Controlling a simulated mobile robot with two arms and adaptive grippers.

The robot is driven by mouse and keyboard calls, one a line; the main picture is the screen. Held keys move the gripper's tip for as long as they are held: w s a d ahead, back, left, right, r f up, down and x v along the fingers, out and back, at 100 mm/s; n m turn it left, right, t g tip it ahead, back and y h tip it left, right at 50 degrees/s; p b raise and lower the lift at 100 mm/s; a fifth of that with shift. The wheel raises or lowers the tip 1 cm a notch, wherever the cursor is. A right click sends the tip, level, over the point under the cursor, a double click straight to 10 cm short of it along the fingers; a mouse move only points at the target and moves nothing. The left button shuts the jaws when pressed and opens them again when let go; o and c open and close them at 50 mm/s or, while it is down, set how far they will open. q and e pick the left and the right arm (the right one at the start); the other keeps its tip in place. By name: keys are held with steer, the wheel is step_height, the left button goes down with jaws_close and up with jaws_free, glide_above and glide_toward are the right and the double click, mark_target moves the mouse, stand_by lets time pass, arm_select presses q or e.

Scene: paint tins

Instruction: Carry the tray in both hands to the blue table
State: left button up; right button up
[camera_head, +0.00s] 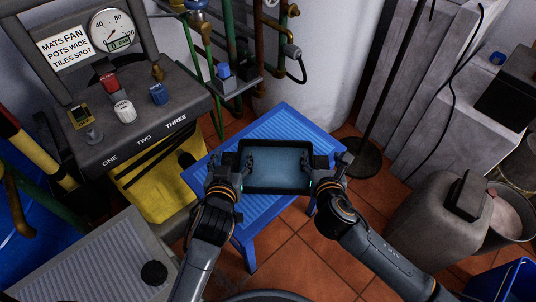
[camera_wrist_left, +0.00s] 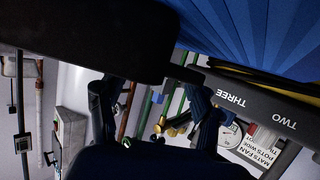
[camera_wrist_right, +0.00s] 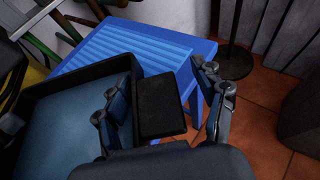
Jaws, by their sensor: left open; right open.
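The tray (camera_head: 275,180) has a dark rim and a grey-blue floor and appears empty. It lies level over the blue table (camera_head: 275,125), apparently resting on its top. My left gripper (camera_head: 230,163) is open at the tray's left end, and my right gripper (camera_head: 325,164) is open at its right end. In the right wrist view, the tray's dark handle block (camera_wrist_right: 161,105) sits between the spread fingers, with a gap beside the outer finger. In the left wrist view, a large dark part of the tray (camera_wrist_left: 85,38) hides much; contact there cannot be told.
A grey console (camera_head: 130,115) with knobs and a yellow front (camera_head: 165,185) stands left of the table. A ridged grey surface (camera_head: 90,265) is at the front left. A grey canister (camera_head: 440,215) and a bucket (camera_head: 512,215) stand right. Tiled floor (camera_head: 300,255) is open in front.

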arm_select(q)
steer(key=v, duration=0.3)
steer(key=a+v, duration=0.1)
steer(key=v, duration=0.1)
steer(key=shift+s, duration=0.15)
arm_select(e)
steer(key=shift+s+a+f, duration=0.15)
steer(key=shift+s+f, duration=0.05)
steer(key=shift+f, duration=0.1)
arm_select(q)
steer(key=shift+s+d+r, duration=0.1)
steer(key=shift+s+r, duration=0.05)
steer(key=shift+r, duration=0.2)
arm_select(e)
steer(key=shift+s+r, duration=0.1)
steer(key=shift+s, duration=0.1)
arm_select(q)
steer(key=shift+r, duration=0.1)
arm_select(e)
steer(key=v, duration=1.1)
steer(key=shift+s+r, duration=0.2)
steer(key=shift+s, duration=0.05)
arm_select(q)
steer(key=shift+s, duration=0.1)
